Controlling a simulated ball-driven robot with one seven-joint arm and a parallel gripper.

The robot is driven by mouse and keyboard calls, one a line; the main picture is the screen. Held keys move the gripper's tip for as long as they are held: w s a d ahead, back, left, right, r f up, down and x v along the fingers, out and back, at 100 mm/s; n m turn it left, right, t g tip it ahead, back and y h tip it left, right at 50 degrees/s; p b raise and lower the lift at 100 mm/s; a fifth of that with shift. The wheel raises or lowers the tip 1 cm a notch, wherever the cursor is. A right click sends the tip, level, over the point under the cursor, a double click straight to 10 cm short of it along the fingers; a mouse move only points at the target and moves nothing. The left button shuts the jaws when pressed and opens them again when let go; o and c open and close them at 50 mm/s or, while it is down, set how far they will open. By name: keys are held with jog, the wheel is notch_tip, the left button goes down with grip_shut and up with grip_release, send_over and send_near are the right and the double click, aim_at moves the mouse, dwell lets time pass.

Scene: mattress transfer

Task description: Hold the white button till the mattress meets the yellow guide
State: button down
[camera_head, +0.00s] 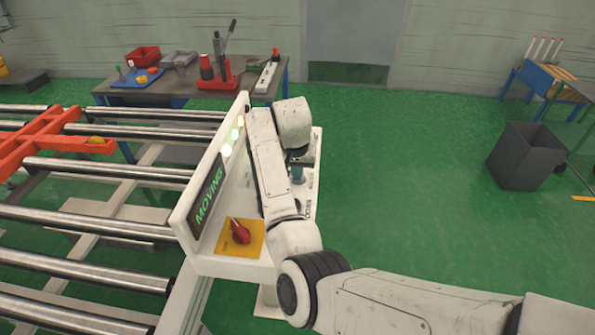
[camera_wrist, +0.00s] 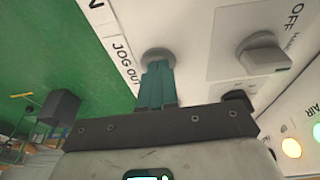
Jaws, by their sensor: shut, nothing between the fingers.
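My gripper (camera_wrist: 158,68) is shut with its teal fingers together. Its tips meet a pale round button (camera_wrist: 155,54) beside the "JOG OUT" label in the wrist view, and they partly cover it. In the head view my gripper (camera_head: 297,173) points down at the control console (camera_head: 232,266), mostly hidden by my arm. The console's sign (camera_head: 209,191) reads "MOVING" in green. No mattress shows in either view. An orange-red frame (camera_head: 40,140) lies over the rollers at the left, with a small yellow piece (camera_head: 96,140) at its end; I cannot tell whether that is the yellow guide.
The roller conveyor (camera_head: 105,173) fills the left. A red knob (camera_head: 240,231) sits on a yellow plate on the console. A grey selector knob (camera_wrist: 264,55) is near the button. A workbench (camera_head: 180,88) stands behind. Green floor is free up to a dark bin (camera_head: 527,157).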

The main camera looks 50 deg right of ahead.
notch_tip(320, 180, up, 4)
jog(key=p, duration=0.3)
jog(key=shift+w+d+p, duration=0.1)
jog(key=shift+d+p, duration=0.05)
jog(key=shift+p, duration=0.25)
jog(key=shift+w+r, duration=0.1)
jog(key=shift+r, duration=0.2)
jog(key=b+v, duration=0.2)
jog(key=v, duration=0.7)
jog(key=shift+r, duration=0.15)
